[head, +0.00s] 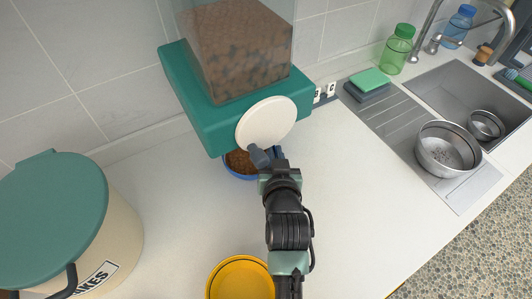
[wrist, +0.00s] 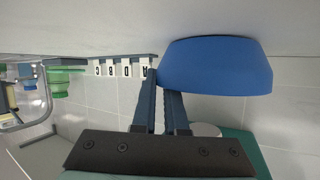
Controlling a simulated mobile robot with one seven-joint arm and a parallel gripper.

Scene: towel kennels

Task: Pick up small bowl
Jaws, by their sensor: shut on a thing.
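A small blue bowl (head: 240,174) with brown kibble in it is under the front of the dispenser, partly hidden by the dispenser and my gripper. In the wrist view the blue bowl (wrist: 215,66) fills the upper right, with the picture upside down. My gripper (head: 270,156) is at the bowl's right side in the head view. Its fingers (wrist: 158,82) are shut on the bowl's rim, one finger passing partly behind the wall. I cannot tell whether the bowl touches the counter.
A teal dispenser (head: 195,104) with a white disc (head: 266,122) stands just above the bowl. A yellow bowl (head: 240,280) is at the front. A lidded bin (head: 110,235) stands left. A metal bowl (head: 447,150) and a sink (head: 450,90) are right. The counter between is clear.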

